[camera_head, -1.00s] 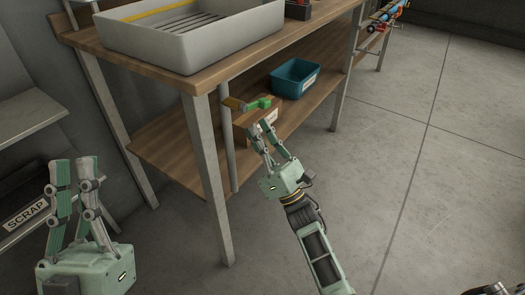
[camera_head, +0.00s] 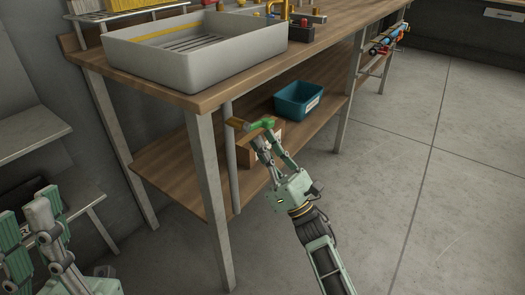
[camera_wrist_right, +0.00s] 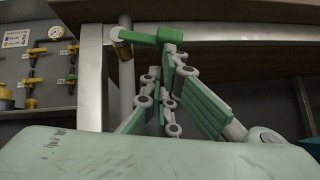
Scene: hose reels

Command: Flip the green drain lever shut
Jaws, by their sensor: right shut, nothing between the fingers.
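The green drain lever (camera_head: 262,124) sticks out sideways from a brass valve (camera_head: 237,124) on the grey drain pipe (camera_head: 230,150) under the sink. In the right wrist view the lever (camera_wrist_right: 137,37) lies roughly level, with its thick end (camera_wrist_right: 170,35) at the right, away from the pipe. My right gripper (camera_head: 264,138) is shut and empty, its fingertips right at the lever's outer end; I cannot tell whether they touch it. The fingertips also show in the wrist view (camera_wrist_right: 163,62), just below that end. My left gripper (camera_head: 25,212) is open and empty at the lower left, partly cut off.
The grey sink (camera_head: 185,55) sits on the wooden bench (camera_head: 235,85). A cardboard box (camera_head: 243,152) and a teal bin (camera_head: 300,100) stand on the lower shelf behind the lever. A bench leg (camera_head: 211,190) stands left of the pipe. Floor at right is clear.

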